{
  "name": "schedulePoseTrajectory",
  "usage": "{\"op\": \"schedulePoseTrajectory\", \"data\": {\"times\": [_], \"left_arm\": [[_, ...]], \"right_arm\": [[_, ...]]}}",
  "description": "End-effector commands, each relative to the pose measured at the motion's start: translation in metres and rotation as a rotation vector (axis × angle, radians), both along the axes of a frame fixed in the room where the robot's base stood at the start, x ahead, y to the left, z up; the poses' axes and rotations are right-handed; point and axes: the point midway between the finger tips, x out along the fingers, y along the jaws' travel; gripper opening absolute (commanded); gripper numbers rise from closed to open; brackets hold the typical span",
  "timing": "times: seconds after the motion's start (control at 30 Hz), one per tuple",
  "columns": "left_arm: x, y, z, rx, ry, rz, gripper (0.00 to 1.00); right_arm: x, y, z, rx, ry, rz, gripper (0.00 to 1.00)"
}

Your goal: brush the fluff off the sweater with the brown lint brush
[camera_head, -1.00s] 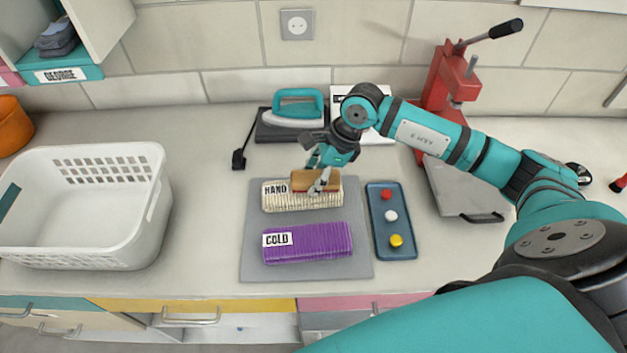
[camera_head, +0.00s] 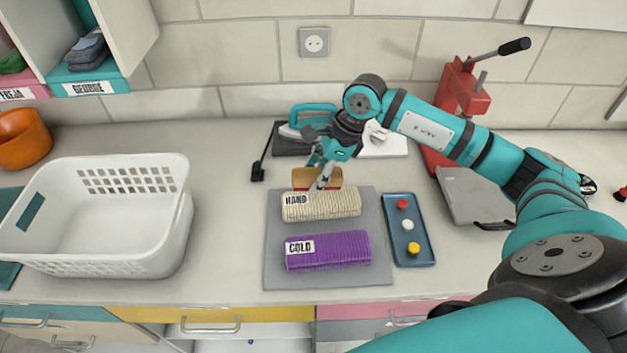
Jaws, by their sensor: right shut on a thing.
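The brown lint brush (camera_head: 303,178) is in the grip of my right gripper (camera_head: 326,176), at the far edge of the cream ribbed folded sweater (camera_head: 330,208) labelled HAND. I cannot tell if the brush touches the sweater. A purple ribbed folded sweater (camera_head: 345,248) labelled COLD lies nearer to me. Both lie on a grey mat (camera_head: 330,281). No fluff can be made out on either at this size. My left gripper is not in view.
A white laundry basket (camera_head: 100,262) stands left. A blue tray (camera_head: 424,257) with red, white and yellow pieces lies right of the mat. A teal iron (camera_head: 303,115) is behind. A red press (camera_head: 462,95) stands back right. The counter between basket and mat is clear.

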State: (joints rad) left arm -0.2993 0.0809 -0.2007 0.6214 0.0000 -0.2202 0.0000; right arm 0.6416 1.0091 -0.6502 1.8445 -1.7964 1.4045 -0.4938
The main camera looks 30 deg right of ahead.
Motion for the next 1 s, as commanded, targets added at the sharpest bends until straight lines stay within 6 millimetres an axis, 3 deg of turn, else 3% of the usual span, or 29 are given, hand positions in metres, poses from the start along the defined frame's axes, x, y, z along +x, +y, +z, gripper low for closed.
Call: {"op": "schedulePoseTrajectory", "data": {"times": [0.33,1.0], "left_arm": [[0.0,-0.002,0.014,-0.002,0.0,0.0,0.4],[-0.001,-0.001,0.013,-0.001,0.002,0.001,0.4]], "right_arm": [[0.002,-0.009,0.03,-0.001,-0.002,-0.006,0.18],[0.002,-0.01,0.03,0.0,-0.001,-0.006,0.18]]}}
